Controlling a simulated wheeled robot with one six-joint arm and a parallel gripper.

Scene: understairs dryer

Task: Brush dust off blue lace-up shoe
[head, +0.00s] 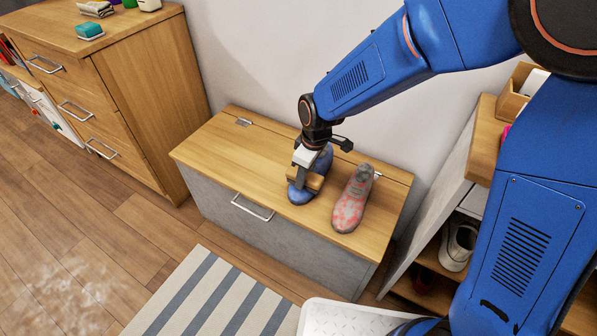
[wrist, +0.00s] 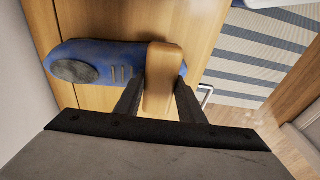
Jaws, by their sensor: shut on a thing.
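The blue lace-up shoe (head: 302,193) sits on the wooden top of a low chest, left of a pink and grey shoe. It also shows in the wrist view (wrist: 100,62), with a grey patch at one end. My gripper (head: 304,174) is over the blue shoe and shut on a wooden brush (wrist: 161,75). The brush also shows in the head view (head: 314,181), lying across the blue shoe near its front part. It seems to touch the shoe, but its underside is hidden. The gripper and wrist hide part of the shoe in the head view.
The pink and grey shoe (head: 353,200) stands close to the right on the chest (head: 222,150). A drawer cabinet (head: 150,90) is at the left. A shelf with shoes (head: 459,243) is at the right. A striped rug (head: 215,300) lies in front. The chest top's left part is clear.

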